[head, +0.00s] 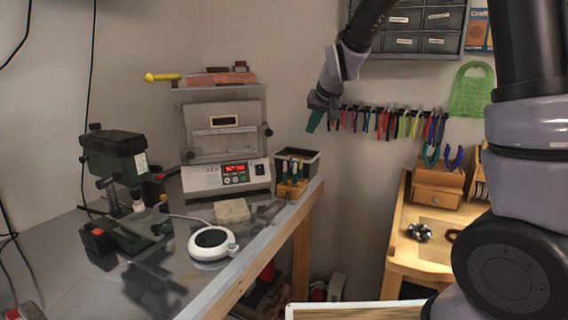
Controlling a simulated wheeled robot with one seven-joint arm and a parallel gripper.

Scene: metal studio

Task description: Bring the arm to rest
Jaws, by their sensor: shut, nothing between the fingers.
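My arm comes down from the top right of the head view, with its big joints filling the right edge. My gripper (316,113) hangs in the upper middle, pointing down and a little left. It is shut, with nothing in it. It appears in front of the wall, just left of the row of hanging pliers, above the gap between the two benches. It is apart from the bench tops. The fingertips are small and dark green in the picture.
A metal workbench (75,285) on the left holds a drill press (115,155), a small kiln (225,150), a white round device (212,243) and a dark bin (298,158). Pliers (390,123) hang on the wall. A wooden bench (405,250) stands right.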

